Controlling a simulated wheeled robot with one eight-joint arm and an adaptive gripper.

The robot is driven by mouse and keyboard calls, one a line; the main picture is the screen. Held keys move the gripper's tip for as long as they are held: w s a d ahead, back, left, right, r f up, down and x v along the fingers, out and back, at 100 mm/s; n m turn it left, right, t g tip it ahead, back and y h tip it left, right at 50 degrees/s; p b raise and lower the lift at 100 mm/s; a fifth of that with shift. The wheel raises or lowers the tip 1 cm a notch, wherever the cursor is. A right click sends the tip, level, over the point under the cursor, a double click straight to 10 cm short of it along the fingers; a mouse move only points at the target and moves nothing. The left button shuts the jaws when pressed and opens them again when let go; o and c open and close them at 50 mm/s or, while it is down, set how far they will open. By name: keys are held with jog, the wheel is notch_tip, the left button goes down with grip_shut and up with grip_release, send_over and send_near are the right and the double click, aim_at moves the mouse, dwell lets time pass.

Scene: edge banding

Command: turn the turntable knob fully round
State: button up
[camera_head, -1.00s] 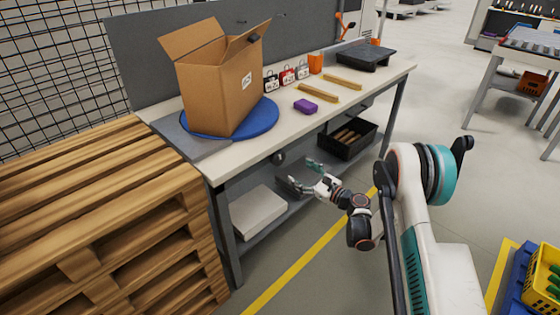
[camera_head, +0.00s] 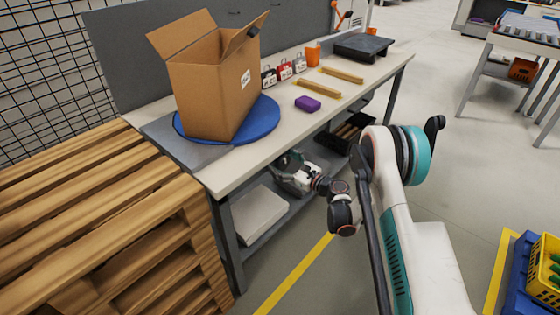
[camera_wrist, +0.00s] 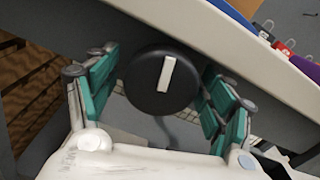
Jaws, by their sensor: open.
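The turntable knob (camera_wrist: 160,88) is a round black disc with a white bar across its face, on the front of the workbench under the tabletop edge. In the wrist view the bar stands nearly upright, leaning slightly right at the top. My gripper (camera_wrist: 158,90) is open, its teal-padded fingers to the left and right of the knob; I cannot tell whether they touch it. In the head view my gripper (camera_head: 283,160) is at the bench's front edge and hides the knob. The blue turntable (camera_head: 262,122) on the tabletop carries an open cardboard box (camera_head: 215,95).
The tabletop edge (camera_head: 255,172) runs just above my gripper. A shelf below holds a white box (camera_head: 258,215) and a black bin (camera_head: 340,140). Wooden pallets (camera_head: 100,220) stand to the left.

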jog(key=c, duration=1.1)
jog(key=shift+o, duration=0.2)
jog(key=shift+n, duration=0.8)
jog(key=o, duration=1.1)
jog(key=shift+c, duration=0.2)
jog(key=shift+m, duration=0.3)
